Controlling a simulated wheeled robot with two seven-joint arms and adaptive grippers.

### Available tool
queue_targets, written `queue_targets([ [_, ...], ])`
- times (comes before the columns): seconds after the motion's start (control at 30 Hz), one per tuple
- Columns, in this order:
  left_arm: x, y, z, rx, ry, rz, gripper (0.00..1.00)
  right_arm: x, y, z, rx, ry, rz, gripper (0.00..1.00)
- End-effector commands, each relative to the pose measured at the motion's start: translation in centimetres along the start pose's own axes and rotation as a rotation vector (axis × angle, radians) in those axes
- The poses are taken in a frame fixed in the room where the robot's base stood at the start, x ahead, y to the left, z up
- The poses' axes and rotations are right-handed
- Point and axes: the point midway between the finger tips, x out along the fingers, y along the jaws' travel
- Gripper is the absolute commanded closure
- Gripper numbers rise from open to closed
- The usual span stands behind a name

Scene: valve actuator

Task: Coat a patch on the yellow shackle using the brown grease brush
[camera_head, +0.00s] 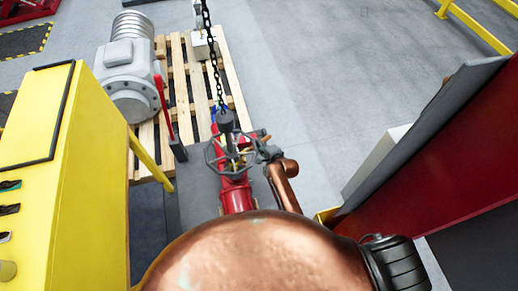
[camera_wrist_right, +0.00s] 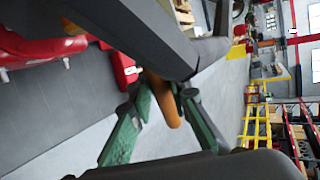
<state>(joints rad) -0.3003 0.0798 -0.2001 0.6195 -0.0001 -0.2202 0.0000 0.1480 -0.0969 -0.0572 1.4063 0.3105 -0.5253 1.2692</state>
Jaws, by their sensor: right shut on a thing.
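My right gripper (camera_head: 262,150) is at the end of my copper-coloured arm, just right of a dark handwheel (camera_head: 218,150) on a red valve body (camera_head: 236,194). In the right wrist view its green fingers (camera_wrist_right: 163,110) are closed around an orange-brown handle (camera_wrist_right: 163,98), which I take to be the grease brush. The brush's bristles cannot be made out. A small yellow part (camera_head: 243,157), possibly the shackle, shows beside the handwheel, close to the gripper and partly hidden. I cannot tell whether the brush touches it. My left gripper is not in view.
A black chain (camera_head: 211,50) hangs down to a dark block (camera_head: 226,121) above the handwheel. A wooden pallet (camera_head: 178,66) and a grey motor (camera_head: 128,68) stand behind. A yellow cabinet (camera_head: 92,190) is at left. Open floor (camera_head: 320,90) lies to the right.

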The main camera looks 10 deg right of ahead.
Motion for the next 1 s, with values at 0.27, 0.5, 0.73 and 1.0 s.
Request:
queue_targets([
  [0.27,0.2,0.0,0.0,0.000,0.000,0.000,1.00,0.9,-0.5,-0.2,0.001,0.000,0.000,1.00],
  [0.5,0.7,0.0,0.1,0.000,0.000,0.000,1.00,2.6,-1.5,-0.6,0.000,-0.001,-0.001,1.00],
  [0.73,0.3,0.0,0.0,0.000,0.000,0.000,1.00,3.0,-1.9,-0.6,0.002,-0.001,0.000,1.00],
  [1.0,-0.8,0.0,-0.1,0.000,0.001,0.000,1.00,2.2,-1.4,-0.3,0.001,0.000,0.002,1.00],
])
